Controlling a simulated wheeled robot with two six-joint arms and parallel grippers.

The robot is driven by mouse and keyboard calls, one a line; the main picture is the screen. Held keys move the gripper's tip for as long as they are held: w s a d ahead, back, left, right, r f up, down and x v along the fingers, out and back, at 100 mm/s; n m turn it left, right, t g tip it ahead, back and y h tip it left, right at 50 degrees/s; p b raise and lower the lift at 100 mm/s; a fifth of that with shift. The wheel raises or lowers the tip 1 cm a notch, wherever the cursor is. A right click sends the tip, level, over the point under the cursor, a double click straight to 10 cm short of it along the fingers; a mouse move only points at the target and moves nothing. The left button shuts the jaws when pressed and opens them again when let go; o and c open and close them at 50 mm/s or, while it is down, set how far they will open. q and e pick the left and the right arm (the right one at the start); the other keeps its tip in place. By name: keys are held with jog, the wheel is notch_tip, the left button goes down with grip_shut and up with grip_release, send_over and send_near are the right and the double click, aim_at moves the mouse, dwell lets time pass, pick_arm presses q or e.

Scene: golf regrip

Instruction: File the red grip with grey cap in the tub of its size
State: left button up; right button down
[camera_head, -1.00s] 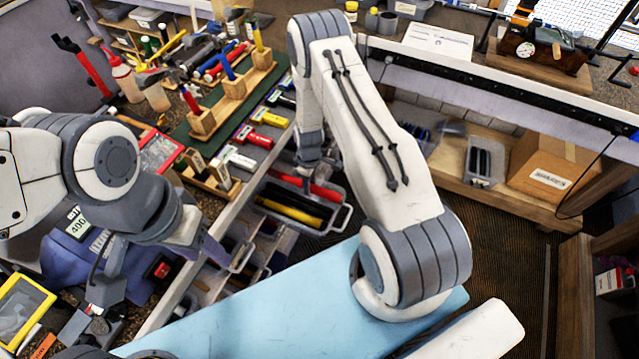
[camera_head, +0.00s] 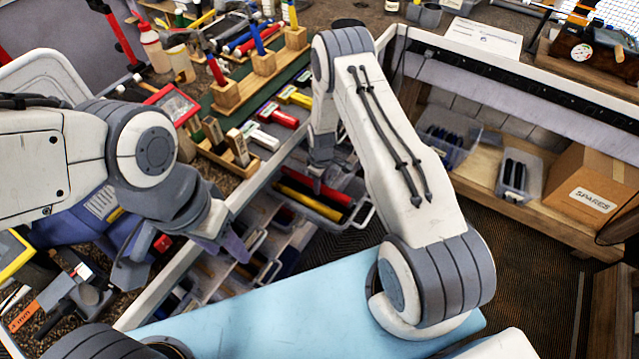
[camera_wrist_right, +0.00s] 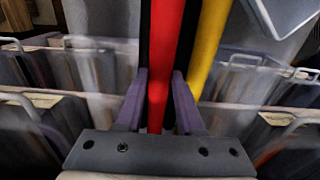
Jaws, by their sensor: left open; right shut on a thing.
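My right gripper (camera_head: 318,172) reaches down to a clear tub (camera_head: 366,216) beside the bench. In the right wrist view it is shut on a red grip (camera_wrist_right: 163,60) that runs lengthwise between its purple fingers. In the head view a red grip (camera_head: 338,193) shows at the tub, next to my right fingers. A yellow grip (camera_head: 308,207) lies in the tub; in the wrist view it is just right of the red one (camera_wrist_right: 208,50). I cannot make out a grey cap. My left gripper (camera_head: 232,246) is open and empty over the bench's front edge.
Clear tubs with handles (camera_head: 247,246) line the bench's underside. On the low shelf stand a clear tub of dark grips (camera_head: 518,177) and a cardboard SPARES box (camera_head: 597,185). A blue surface (camera_head: 270,308) fills the near side. Tools crowd the bench top.

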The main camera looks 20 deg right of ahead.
jog(key=shift+f, duration=0.45)
jog(key=shift+f+b, duration=0.5)
jog(key=shift+b, duration=0.15)
jog(key=shift+c, duration=2.2)
grip_release()
notch_tip(320, 180, up, 10)
jog(key=shift+f+b, duration=0.15)
jog(key=shift+b, duration=0.6)
jog(key=shift+r, duration=0.4)
